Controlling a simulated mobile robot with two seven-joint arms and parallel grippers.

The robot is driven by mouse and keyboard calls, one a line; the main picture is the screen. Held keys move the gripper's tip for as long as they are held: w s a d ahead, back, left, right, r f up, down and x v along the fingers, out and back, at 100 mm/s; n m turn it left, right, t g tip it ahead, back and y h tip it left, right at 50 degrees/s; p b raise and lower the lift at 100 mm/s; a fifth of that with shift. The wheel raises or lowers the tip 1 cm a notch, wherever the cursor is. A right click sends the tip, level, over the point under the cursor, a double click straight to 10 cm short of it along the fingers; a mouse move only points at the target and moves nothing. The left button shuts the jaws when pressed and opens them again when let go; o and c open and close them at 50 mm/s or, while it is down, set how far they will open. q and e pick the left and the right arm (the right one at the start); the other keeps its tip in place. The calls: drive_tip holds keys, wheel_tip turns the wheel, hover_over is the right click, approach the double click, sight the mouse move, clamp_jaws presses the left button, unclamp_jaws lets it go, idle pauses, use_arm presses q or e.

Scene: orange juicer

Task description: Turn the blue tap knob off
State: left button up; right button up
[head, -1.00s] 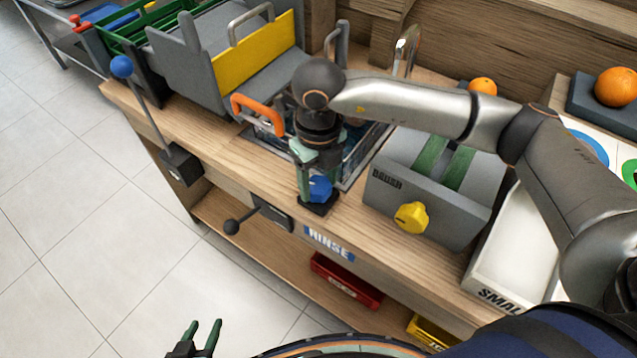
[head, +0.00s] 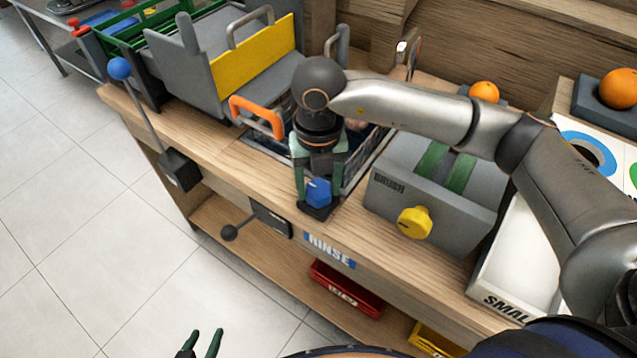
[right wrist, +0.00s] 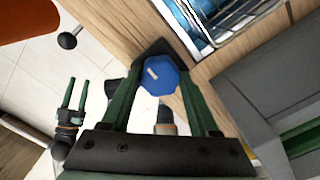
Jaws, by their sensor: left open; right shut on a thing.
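The blue tap knob (head: 318,191) sits on a dark base at the counter's front edge, above the RINSE label. My right gripper (head: 318,188) points down over it, with one green finger on each side, shut on the knob. In the right wrist view the knob (right wrist: 160,77) shows as a blue faceted cap with a small pale mark, between the fingers. My left gripper (head: 201,343) is open and empty, low over the floor at the bottom of the head view, far from the knob. It also shows in the right wrist view (right wrist: 73,95).
Behind the knob is a wire basket in the sink (head: 372,150) with an orange handle (head: 257,115). A grey brush unit with a yellow knob (head: 414,222) stands to the right. Black-ball (head: 229,232) and blue-ball (head: 120,68) levers are to the left.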

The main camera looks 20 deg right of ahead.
sight(318, 190)
drive_tip(key=o, duration=1.4)
drive_tip(key=shift+c, duration=0.2)
drive_tip(key=shift+r, duration=0.1)
wheel_tip(318, 190, up, 12)
drive_tip(key=shift+r, duration=0.2)
drive_tip(key=shift+f, duration=0.1)
